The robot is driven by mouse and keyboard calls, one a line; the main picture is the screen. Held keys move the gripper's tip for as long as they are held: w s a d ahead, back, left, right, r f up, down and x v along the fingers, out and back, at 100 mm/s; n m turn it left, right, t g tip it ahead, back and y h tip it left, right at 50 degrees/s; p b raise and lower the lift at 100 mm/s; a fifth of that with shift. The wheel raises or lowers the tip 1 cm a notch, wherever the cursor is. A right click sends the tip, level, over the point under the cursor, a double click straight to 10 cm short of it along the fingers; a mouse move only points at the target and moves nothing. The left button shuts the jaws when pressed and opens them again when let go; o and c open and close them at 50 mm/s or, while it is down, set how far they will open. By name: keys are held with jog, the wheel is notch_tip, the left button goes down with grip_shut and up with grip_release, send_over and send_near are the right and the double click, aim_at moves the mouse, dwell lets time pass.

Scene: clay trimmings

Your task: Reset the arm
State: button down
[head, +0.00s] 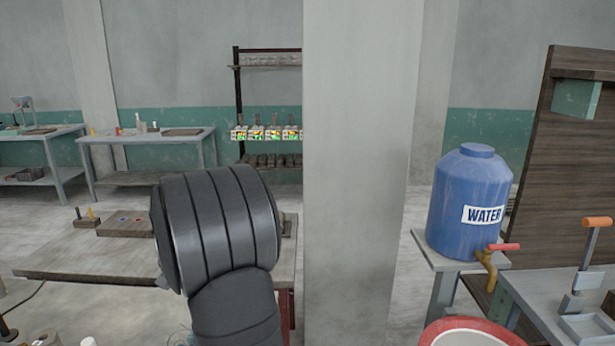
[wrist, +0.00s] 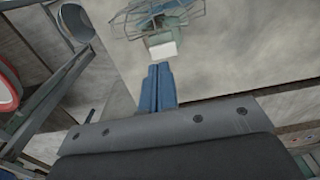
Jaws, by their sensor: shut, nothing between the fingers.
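My gripper (wrist: 160,68) shows in the wrist view as two blue fingers pressed together, with nothing between them. They point toward the top of the picture over pale grey floor. In the head view, my dark ribbed arm fills the lower middle, and the gripper itself is out of sight there.
A concrete pillar (head: 357,160) stands close to the right of my arm. A wooden-topped table (head: 80,262) lies behind the arm. A blue water barrel (head: 468,205) and a red-rimmed basin (head: 470,325) are at right. A wire-caged fan (wrist: 155,12) appears beyond the fingertips.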

notch_tip(320, 180, up, 2)
jog(key=shift+r, duration=0.2)
notch_tip(320, 180, down, 6)
jog(key=shift+f, duration=0.25)
notch_tip(320, 180, up, 16)
jog(key=shift+a+f, duration=0.15)
jog(key=shift+f, duration=0.1)
jog(key=shift+w+a+f, duration=0.1)
jog(key=shift+a+f, duration=0.5)
jog(key=shift+a, duration=0.35)
jog(key=shift+f, duration=0.1)
notch_tip(320, 180, down, 14)
jog(key=shift+a+r, duration=0.1)
